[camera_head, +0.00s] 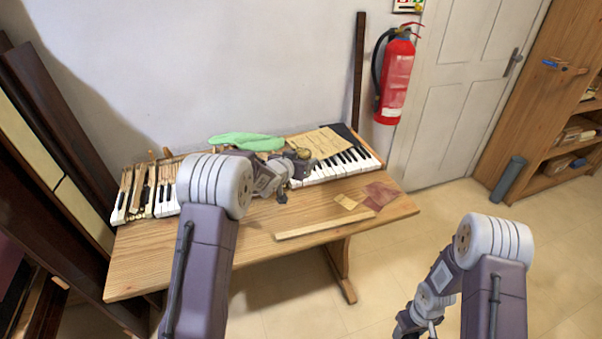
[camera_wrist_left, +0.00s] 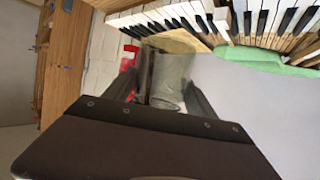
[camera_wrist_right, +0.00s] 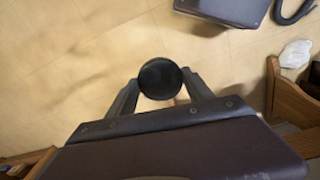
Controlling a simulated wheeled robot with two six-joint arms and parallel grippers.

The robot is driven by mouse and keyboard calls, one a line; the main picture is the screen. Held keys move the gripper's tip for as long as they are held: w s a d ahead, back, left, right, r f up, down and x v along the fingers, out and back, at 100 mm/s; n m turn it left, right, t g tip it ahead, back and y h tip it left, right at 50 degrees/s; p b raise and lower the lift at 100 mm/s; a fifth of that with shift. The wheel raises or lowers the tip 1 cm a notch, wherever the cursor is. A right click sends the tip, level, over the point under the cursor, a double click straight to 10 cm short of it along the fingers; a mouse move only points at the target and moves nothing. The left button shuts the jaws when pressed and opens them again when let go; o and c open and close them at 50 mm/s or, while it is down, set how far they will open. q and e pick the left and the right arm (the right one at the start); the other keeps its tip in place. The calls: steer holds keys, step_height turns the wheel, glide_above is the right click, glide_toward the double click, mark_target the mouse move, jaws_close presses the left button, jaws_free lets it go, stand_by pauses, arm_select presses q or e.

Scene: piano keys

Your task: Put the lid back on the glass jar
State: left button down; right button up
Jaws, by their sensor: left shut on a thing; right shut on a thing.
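The glass jar (camera_wrist_left: 168,78) is a greyish see-through cylinder between the fingers of my left gripper (camera_head: 291,174). The left gripper is shut on it and holds it over the table, in front of the keyboard. In the head view the jar is small and partly hidden by the gripper. A round black lid (camera_wrist_right: 160,79) sits between the fingertips of my right gripper (camera_wrist_right: 160,92), which is shut on it. The right gripper is over the floor, right of the table, well apart from the jar. The lid is not clear in the head view.
The wooden table (camera_head: 140,268) carries piano keys (camera_head: 345,162), a green cloth (camera_head: 246,141), a paper sheet (camera_head: 318,142), sandpaper pieces (camera_head: 381,193) and a wooden strip (camera_head: 325,222). A fire extinguisher (camera_head: 397,80) hangs behind.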

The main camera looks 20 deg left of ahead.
mark_target(304, 147)
arm_select(q)
steer(key=shift+r, duration=0.8)
arm_select(e)
steer(key=shift+r, duration=0.2)
steer(key=shift+r, duration=0.1)
arm_select(q)
steer(key=shift+r+p, duration=0.55)
steer(key=shift+p, duration=0.15)
steer(key=shift+r+p, duration=0.4)
arm_select(e)
steer(key=w+a+r, duration=0.1)
steer(key=w+r, duration=0.3)
steer(key=r, duration=0.3)
steer(key=w+r, duration=0.4)
steer(key=r, duration=0.3)
arm_select(q)
steer(key=shift+r+p, duration=0.3)
steer(key=shift+s, duration=0.1)
arm_select(e)
steer(key=s+a+r+m, duration=0.1)
steer(key=s+r+m, duration=0.4)
steer(key=s, duration=0.3)
steer(key=shift+a+r, duration=0.25)
steer(key=shift+r, duration=0.55)
